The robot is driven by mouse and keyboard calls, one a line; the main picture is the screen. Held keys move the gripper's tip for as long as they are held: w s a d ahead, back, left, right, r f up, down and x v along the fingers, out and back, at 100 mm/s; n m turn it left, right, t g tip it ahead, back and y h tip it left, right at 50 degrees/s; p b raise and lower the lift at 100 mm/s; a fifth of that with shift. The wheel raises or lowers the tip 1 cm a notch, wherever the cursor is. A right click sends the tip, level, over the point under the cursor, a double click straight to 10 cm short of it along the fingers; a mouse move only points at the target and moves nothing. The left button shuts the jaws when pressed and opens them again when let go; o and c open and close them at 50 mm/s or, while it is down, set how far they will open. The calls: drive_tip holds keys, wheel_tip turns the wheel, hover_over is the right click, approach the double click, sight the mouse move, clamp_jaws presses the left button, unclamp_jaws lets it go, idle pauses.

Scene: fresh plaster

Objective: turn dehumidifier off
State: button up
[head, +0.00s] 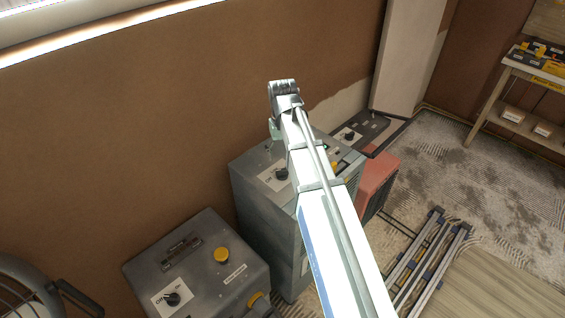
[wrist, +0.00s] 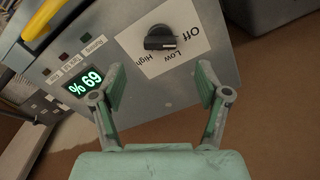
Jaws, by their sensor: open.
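The dehumidifier (head: 260,210) is the tall grey box in the middle of the head view, partly behind my arm. In the wrist view its grey top panel (wrist: 215,75) carries a black dial (wrist: 160,38) on a white label reading Off, Low and High. The dial's bar lies roughly across the picture; I cannot tell which mark it points at. A green display (wrist: 82,80) reads 69 %. My gripper (wrist: 160,86) is open and empty, its two fingers spread on the picture's near side of the dial, apart from it. In the head view my gripper is mostly hidden by my arm.
A second grey box (head: 195,265) with its own dial and yellow button stands at lower left. A red unit (head: 378,183) stands right of the dehumidifier. A brown wall (head: 200,110) is close behind. A folded metal frame (head: 430,260) lies on the floor at right.

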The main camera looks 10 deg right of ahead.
drive_tip(key=shift+r, duration=2.2)
